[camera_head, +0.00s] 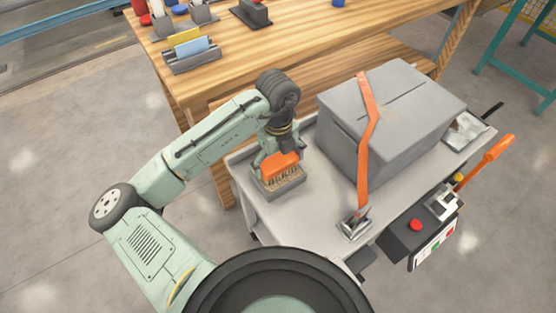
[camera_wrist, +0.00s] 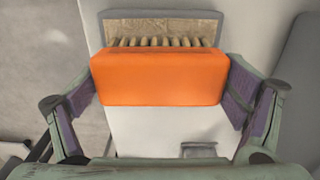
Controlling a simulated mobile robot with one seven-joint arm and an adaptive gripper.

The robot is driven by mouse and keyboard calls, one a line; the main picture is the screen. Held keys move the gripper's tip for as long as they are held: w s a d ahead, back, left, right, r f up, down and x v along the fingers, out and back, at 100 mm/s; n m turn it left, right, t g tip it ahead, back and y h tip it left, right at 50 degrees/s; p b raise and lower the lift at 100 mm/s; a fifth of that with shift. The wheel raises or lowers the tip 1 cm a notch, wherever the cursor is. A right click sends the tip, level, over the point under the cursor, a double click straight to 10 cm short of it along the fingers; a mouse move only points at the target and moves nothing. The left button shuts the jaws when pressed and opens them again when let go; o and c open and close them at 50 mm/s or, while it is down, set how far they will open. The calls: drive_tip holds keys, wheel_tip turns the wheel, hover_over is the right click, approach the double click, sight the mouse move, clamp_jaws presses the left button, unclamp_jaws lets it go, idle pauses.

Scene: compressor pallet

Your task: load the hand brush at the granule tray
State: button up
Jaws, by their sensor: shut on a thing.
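An orange hand brush (camera_wrist: 160,78) is held between the two fingers of my gripper (camera_head: 277,160), which is shut on it. The brush also shows in the head view (camera_head: 281,162), with pale bristles pointing down. A small grey granule tray (camera_head: 268,192) with tan granules sits on the left part of the light grey cart top. The brush is over the tray. In the wrist view the tray (camera_wrist: 217,30) shows beyond the brush, with the bristles in front of the granules. I cannot tell whether the bristles touch the granules.
A large grey box (camera_head: 385,115) with an orange strap (camera_head: 368,120) stands on the cart, right of my gripper. A black control box with a red button (camera_head: 416,225) hangs at the cart's side. A wooden workbench (camera_head: 300,55) with holders stands behind. The cart top (camera_head: 300,215) near the tray is clear.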

sight(278, 161)
drive_tip(key=shift+r+p, duration=1.85)
drive_tip(key=shift+r, duration=1.45)
drive_tip(key=shift+s, duration=0.1)
